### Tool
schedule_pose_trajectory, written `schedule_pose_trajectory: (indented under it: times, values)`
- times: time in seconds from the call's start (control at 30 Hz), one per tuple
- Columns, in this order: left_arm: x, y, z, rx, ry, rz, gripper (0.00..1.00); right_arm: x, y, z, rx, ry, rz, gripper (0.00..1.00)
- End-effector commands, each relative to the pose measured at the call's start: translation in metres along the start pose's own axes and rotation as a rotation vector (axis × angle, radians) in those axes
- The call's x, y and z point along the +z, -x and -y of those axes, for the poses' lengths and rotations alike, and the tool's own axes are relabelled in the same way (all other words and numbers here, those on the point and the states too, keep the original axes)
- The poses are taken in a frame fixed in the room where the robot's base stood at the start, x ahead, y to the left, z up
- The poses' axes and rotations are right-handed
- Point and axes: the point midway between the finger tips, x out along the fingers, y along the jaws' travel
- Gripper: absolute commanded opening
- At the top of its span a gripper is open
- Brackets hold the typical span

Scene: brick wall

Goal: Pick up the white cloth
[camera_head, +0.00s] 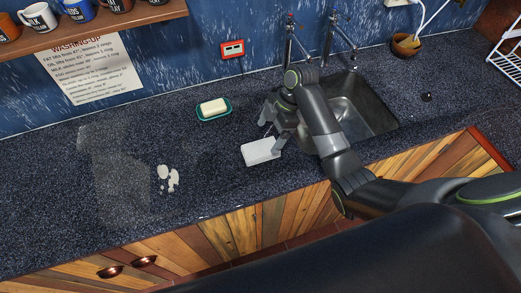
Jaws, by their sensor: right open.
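The white cloth (261,152) lies flat on the dark speckled countertop, left of the sink and near the counter's front edge. My right gripper (265,138) points down over the cloth's upper edge with its fingers apart. I cannot tell whether the fingertips touch the cloth. The gripper and wrist hide a little of the cloth's upper right side. My left gripper does not show in this view.
A metal sink (352,112) with two taps is to the right. A soap dish (214,115) with soap sits behind the cloth. White spills (168,178) and a dull smeared patch (112,165) lie on the countertop to the left. A bowl (405,45) stands at the back right.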

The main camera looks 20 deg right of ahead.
Motion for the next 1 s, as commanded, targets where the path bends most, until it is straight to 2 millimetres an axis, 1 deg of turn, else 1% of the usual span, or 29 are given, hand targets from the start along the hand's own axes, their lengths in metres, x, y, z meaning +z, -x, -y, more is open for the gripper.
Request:
schedule_pose_trajectory:
  times: [0.17,0.23,0.4,0.53,0.63,0.83,0.87,1.0]
  values:
    - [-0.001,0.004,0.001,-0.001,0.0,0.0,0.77,-0.001,-0.011,0.001,-0.001,0.0,0.0,0.87]
    - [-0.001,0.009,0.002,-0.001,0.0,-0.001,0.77,-0.002,-0.017,0.002,-0.002,-0.002,-0.001,0.87]
    - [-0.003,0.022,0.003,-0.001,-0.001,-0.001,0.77,-0.003,-0.042,0.005,-0.004,-0.002,-0.001,0.87]
    - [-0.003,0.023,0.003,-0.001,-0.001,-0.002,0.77,-0.002,-0.057,0.004,-0.002,-0.001,0.001,0.87]
    - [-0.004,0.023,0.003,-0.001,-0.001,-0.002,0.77,-0.001,-0.061,0.004,0.0,0.001,0.001,0.87]
    - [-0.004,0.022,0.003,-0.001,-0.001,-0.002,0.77,-0.001,-0.062,0.004,0.001,0.001,0.002,0.87]
    - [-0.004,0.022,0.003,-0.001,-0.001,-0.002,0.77,-0.001,-0.062,0.004,0.001,0.001,0.002,0.85]
    - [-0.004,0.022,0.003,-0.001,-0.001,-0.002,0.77,-0.001,-0.062,0.004,0.001,0.001,0.002,0.66]
